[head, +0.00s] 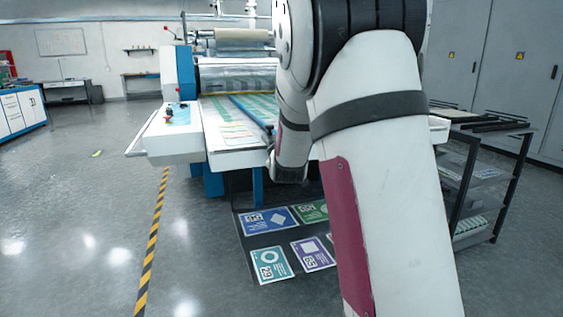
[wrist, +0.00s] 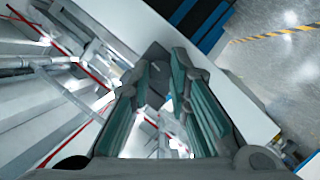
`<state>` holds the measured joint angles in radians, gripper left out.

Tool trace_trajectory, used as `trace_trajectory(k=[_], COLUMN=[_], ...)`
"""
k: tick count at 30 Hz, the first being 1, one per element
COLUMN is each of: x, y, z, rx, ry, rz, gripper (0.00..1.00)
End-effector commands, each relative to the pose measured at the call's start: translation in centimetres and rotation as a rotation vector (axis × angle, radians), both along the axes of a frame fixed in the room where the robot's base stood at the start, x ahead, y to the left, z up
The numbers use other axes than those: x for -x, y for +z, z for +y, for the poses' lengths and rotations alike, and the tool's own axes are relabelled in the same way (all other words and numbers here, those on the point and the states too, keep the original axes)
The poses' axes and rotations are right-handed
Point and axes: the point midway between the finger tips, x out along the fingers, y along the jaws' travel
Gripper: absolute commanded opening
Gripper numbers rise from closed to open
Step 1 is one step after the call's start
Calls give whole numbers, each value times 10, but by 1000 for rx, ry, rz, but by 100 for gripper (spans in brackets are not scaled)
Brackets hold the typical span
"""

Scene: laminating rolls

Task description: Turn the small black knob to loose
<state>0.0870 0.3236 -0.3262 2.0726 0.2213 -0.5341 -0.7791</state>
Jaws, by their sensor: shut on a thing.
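In the wrist view the two green-padded fingers of my gripper (wrist: 158,78) reach up the middle of the picture. They are shut on a small dark knob (wrist: 155,56), which shows between and just beyond the fingertips. The fingers partly cover it, so I cannot read any mark or turn position. In the head view my own arm hides the gripper and the knob. The laminating machine (head: 233,145) stands behind the arm, with its blue side frame and white table showing on the left.
A white panel edge (wrist: 245,110) of the machine lies right of the fingers in the wrist view. Printed cards (head: 272,264) lie on a dark mat on the floor. A dark rack (head: 505,190) stands at the right. The floor at left is open, with a yellow-black stripe (head: 153,240).

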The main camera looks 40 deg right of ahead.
Motion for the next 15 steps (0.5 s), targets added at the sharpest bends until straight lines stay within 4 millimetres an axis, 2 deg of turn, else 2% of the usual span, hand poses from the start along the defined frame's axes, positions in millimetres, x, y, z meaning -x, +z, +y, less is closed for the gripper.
trace_trajectory(k=[15], x=[-1], y=[-5], z=[3], rx=[423], ry=[2], rz=[127], gripper=[0])
